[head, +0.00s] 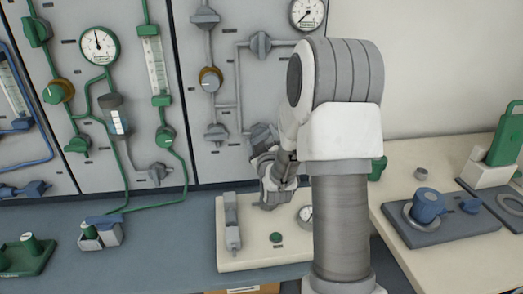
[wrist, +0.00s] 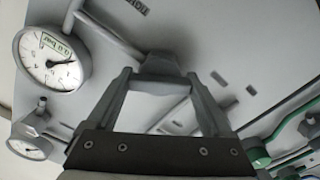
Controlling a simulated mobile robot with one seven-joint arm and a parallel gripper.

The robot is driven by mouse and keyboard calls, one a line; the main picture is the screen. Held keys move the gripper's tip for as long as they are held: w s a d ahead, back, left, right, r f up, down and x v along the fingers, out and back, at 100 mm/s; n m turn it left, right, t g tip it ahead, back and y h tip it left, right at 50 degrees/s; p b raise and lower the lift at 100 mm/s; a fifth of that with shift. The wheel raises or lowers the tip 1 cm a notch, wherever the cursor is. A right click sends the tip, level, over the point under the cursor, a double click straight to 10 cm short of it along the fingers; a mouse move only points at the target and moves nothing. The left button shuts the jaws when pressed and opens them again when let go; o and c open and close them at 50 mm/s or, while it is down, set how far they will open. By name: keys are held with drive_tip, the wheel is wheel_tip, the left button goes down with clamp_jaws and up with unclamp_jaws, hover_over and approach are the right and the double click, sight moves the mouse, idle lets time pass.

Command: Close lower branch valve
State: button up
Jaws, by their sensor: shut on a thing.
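The grey panel (head: 240,75) carries grey pipes and grey valves. A grey valve (head: 262,133) sits low on its right side, partly hidden by my arm; I take it as the lower branch valve. In the wrist view a grey valve handle (wrist: 160,78) sits between my gripper's two fingers (wrist: 163,92), one on each side. My gripper is shut on this handle. In the head view my gripper (head: 265,160) is at this valve, and its fingertips are hard to make out. Which way the handle is turned I cannot tell.
A round gauge (wrist: 53,58) is at upper left in the wrist view. Below the panel lies a cream board (head: 250,252) with a grey fixture and a green button. Green piping covers the panel to the left.

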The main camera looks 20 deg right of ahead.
drive_tip(key=n+b, duration=0.5)
drive_tip(key=b, duration=0.1)
drive_tip(key=shift+f+n, duration=0.25)
drive_tip(key=shift+n, duration=0.15)
drive_tip(key=n+b, duration=0.4)
drive_tip(key=n, duration=0.1)
drive_tip(key=shift+r, duration=0.15)
drive_tip(key=shift+r+n, duration=0.1)
drive_tip(key=shift+n, duration=0.3)
drive_tip(key=o, duration=1.1)
drive_tip(key=shift+o, duration=0.2)
drive_tip(key=shift+s, duration=0.1)
